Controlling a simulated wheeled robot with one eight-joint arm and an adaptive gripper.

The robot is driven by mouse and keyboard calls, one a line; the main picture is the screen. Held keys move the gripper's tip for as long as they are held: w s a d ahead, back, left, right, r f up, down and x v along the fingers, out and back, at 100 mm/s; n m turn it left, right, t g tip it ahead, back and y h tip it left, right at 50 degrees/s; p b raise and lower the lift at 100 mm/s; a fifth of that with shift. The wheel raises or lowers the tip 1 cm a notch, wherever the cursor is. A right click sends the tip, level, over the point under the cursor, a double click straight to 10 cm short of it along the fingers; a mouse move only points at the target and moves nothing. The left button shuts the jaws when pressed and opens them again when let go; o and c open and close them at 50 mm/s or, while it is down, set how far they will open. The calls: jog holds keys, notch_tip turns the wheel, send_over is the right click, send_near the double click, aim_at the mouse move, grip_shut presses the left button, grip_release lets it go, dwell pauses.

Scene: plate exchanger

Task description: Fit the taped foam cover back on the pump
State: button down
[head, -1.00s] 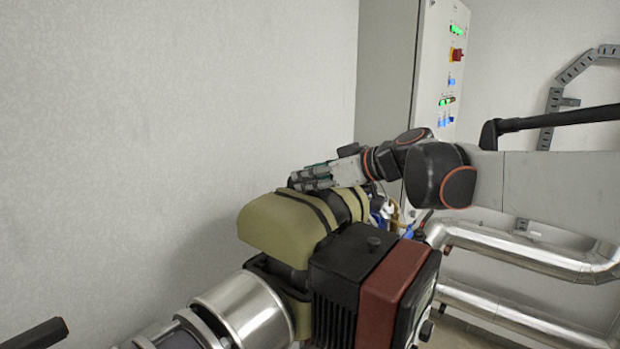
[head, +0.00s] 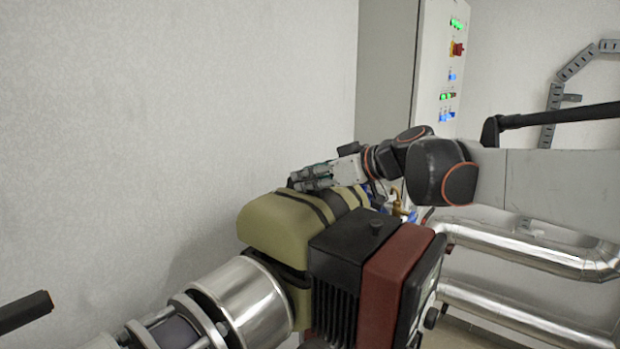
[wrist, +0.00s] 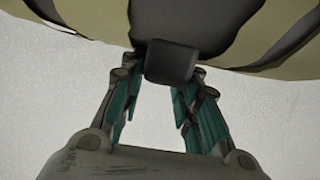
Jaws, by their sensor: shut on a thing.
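The foam cover (head: 275,225) is olive green with black tape bands and sits over the pump, behind its black finned block (head: 345,245) and dark red housing (head: 395,265). My gripper (head: 294,181) is above the cover's far side. In the wrist view, the gripper's fingers (wrist: 160,88) are on either side of a dark block-shaped grip (wrist: 170,62) on the cover (wrist: 90,18) and are shut on it. The cover's underside is hidden, so I cannot tell whether it is fully seated.
A steel cylinder (head: 240,297) lies in front of the cover. Shiny pipes (head: 530,250) run at the right. A grey control cabinet (head: 385,90) stands behind my arm. Brass and blue fittings (head: 398,203) are close behind the pump.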

jog(key=shift+f, duration=0.25)
jog(key=shift+f+b, duration=0.45)
jog(key=shift+b, duration=0.05)
jog(key=shift+r, duration=0.1)
jog(key=shift+r+p, duration=3)
jog(key=shift+r, duration=1.8)
